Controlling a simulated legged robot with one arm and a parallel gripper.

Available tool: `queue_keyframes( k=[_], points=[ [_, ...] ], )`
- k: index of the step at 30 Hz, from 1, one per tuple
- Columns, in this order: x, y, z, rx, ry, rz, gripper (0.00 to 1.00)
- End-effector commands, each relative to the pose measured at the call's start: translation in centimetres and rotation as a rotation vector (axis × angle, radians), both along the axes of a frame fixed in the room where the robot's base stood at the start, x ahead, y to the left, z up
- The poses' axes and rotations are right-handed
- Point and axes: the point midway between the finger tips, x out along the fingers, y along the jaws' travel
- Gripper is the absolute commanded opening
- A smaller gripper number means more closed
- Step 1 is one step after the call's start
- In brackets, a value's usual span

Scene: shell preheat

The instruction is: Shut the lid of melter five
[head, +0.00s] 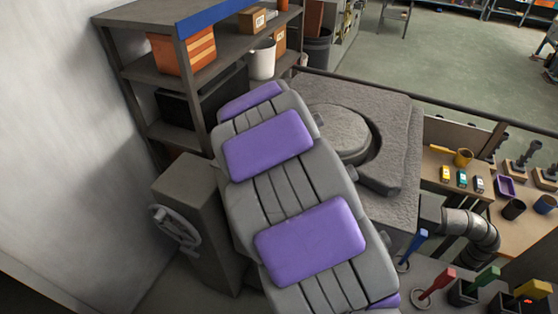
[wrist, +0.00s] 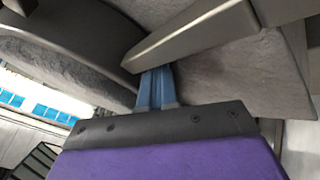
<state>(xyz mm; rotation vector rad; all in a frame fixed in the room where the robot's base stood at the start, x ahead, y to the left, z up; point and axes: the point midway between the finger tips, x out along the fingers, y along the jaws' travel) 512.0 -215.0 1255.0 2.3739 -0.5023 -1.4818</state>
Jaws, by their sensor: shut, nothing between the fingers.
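A rough grey block, apparently the melter (head: 400,125), stands right of my arm in the head view. A round grey disc, apparently its lid (head: 338,130), shows on top, with a dark curved gap along its right side. I cannot tell whether it sits flush. My arm hides the block's left side, and my gripper is hidden in that view. In the wrist view my gripper (wrist: 156,88) has its blue fingers together and empty. Their tips are close to a smooth grey bar (wrist: 195,35); contact is unclear. Rough grey surface (wrist: 235,80) lies behind.
A shelf rack (head: 150,62) with orange bins stands at the upper left. A grey box with a handwheel (head: 178,228) is left of my arm. At the right are a bench with small items, a pipe elbow (head: 480,235) and several coloured levers (head: 437,285). Open floor lies beyond.

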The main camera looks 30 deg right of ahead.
Motion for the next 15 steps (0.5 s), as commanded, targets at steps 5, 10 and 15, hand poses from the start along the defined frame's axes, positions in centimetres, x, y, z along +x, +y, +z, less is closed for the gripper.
queue_keyframes(
  k=[5,10,15],
  points=[
    [-0.3,-2.4,-0.3,0.004,0.006,-0.007,0.00],
    [-0.2,-3.9,-0.3,0.009,0.003,-0.006,0.00],
    [-0.2,-4.5,-0.3,0.009,0.001,-0.006,0.00]
  ],
)
